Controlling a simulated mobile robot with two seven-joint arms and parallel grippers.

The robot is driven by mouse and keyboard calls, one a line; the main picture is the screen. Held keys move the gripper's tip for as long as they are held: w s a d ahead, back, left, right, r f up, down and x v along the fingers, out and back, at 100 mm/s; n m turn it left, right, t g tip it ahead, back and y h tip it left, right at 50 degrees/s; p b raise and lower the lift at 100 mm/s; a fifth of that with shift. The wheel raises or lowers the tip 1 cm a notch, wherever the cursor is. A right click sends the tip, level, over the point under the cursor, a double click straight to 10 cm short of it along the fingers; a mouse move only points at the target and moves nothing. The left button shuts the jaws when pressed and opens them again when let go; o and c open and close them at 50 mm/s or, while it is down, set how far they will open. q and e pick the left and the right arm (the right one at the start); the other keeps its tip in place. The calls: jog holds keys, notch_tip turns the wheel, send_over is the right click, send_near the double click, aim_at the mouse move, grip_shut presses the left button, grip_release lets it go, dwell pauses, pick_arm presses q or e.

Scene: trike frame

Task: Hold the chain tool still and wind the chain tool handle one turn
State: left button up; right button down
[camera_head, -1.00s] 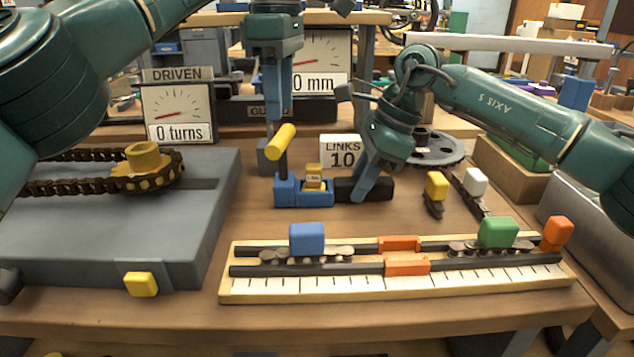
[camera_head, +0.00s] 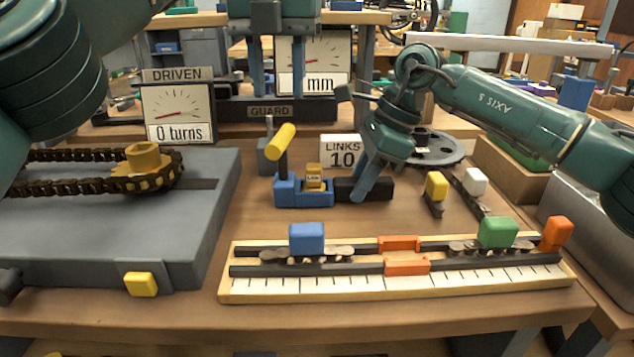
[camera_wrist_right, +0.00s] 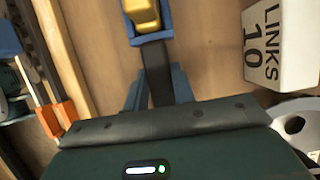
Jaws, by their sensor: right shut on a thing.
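The blue chain tool (camera_head: 302,192) sits on the bench, with a dark bar (camera_head: 347,189) on its right end and a small yellow block on top. Its handle, a yellow grip (camera_head: 281,141) on a dark crank, points up at the tool's left end. My right gripper (camera_head: 370,192) is shut on the dark bar; the right wrist view also shows the bar (camera_wrist_right: 156,70) between the fingers. My left gripper (camera_head: 284,88) is above and behind the yellow grip, apart from it, with its two fingers spread and nothing between them.
The LINKS sign (camera_head: 342,151) reads 10, just behind the tool. The DRIVEN dial (camera_head: 178,112) reads 0 turns. A ruled board (camera_head: 420,283) with chain pieces lies in front. A grey block (camera_head: 205,225) with a chain and sprocket stands left.

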aim_at(281, 133)
pick_arm(q)
jog(key=shift+f, duration=4.65)
jog(key=shift+c, duration=0.3)
grip_shut()
